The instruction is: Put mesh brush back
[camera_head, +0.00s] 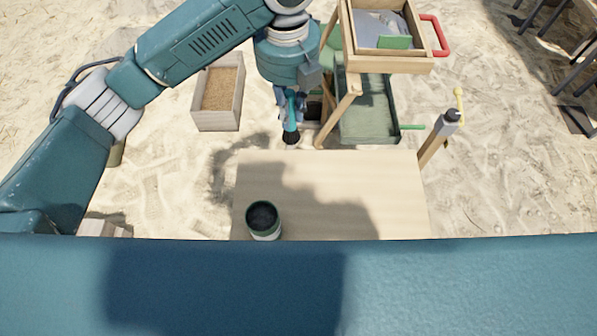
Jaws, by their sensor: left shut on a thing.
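My left gripper (290,106) points down just beyond the far edge of the wooden table (330,185). It is shut on the brush (291,128), which has a teal handle and a dark head that hangs downward. The gripper partly covers the handle. The brush looks near the table's far edge in the picture; its height above the ground cannot be told. My right gripper is not in view.
A dark green-rimmed cup (263,220) stands at the table's near left. A wooden box of sand (238,108) lies on the ground. A wooden sieve stand (352,78) and green tray (367,125) stand beyond the table. A post (437,138) is at right.

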